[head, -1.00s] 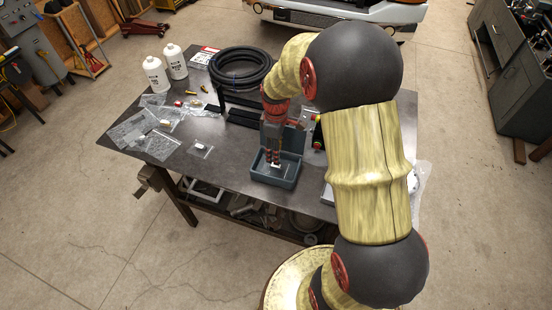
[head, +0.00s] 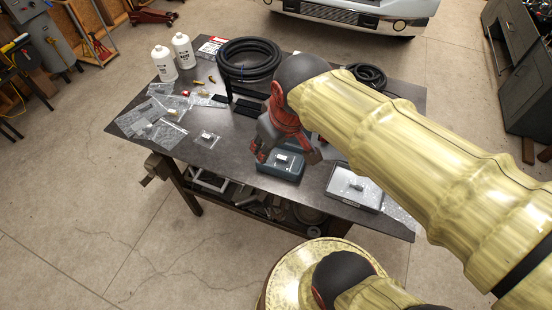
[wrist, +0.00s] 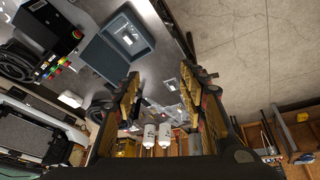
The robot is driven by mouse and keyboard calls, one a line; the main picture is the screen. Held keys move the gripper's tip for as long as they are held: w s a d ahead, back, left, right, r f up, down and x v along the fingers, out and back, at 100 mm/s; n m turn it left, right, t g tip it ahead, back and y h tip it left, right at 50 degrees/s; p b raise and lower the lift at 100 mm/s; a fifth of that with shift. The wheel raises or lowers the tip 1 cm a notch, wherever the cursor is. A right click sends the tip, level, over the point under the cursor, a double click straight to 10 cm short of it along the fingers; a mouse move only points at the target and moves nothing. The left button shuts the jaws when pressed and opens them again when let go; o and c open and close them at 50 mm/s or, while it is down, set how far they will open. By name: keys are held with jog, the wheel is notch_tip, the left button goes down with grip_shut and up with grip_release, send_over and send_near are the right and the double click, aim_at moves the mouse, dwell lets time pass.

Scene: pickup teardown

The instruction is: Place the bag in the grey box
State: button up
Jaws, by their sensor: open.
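The grey box (head: 279,174) stands open near the front edge of the table, and it also shows in the wrist view (wrist: 104,57). A small clear bag with a white part (head: 283,159) lies inside it; the wrist view shows the bag (wrist: 127,38) on the box floor. My gripper (head: 287,156) is open, its fingers spread wide near the box in the head view. In the wrist view the fingers (wrist: 160,82) are apart with nothing between them, and the box lies off to their upper left. Another small bag (head: 207,139) lies on the table left of the box.
Several clear bags (head: 160,133) lie at the table's left. Two white bottles (head: 164,64) and a coiled black hose (head: 248,60) stand behind. A shallow tray (head: 352,199) with a bagged part sits right of the box. Bare tabletop (head: 225,160) lies left of the box.

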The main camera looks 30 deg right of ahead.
jog(key=shift+m+t, duration=0.6)
jog(key=shift+m, duration=0.3)
jog(key=s, duration=0.1)
jog(key=s+a, duration=0.1)
jog(key=s, duration=0.1)
jog(key=s+a+r, duration=0.1)
jog(key=s, duration=0.1)
jog(key=shift+s, duration=0.1)
jog(key=shift+f, duration=0.1)
notch_tip(320, 180, down, 9)
jog(key=b, duration=0.9)
jog(key=shift+f+b, duration=0.2)
jog(key=shift+b, duration=0.1)
jog(key=shift+r, duration=0.2)
jog(key=shift+c, duration=0.2)
